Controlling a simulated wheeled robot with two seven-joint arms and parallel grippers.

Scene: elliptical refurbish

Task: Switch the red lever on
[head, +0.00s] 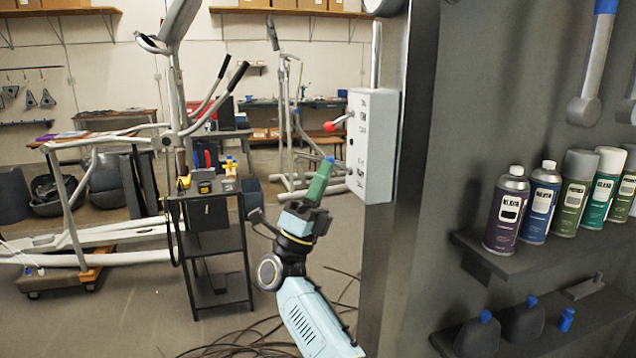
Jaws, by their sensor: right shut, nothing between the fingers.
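The red lever (331,126) is a red ball knob on a short metal rod. It sticks out to the left from the front of a grey switch box (372,148) fixed to a dark metal pillar. My right gripper (327,163) has green fingers with a blue tip, and it is shut and empty. It points up, below the red lever and left of the box, and looks apart from the knob. The exact depth between them cannot be told. My left gripper is not in view.
The pillar (385,260) stands right beside my right arm. Spray cans (508,210) line a shelf at the right. A black cart (215,240) with tools and an elliptical trainer (110,245) stand at the left. Cables (245,340) lie on the floor.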

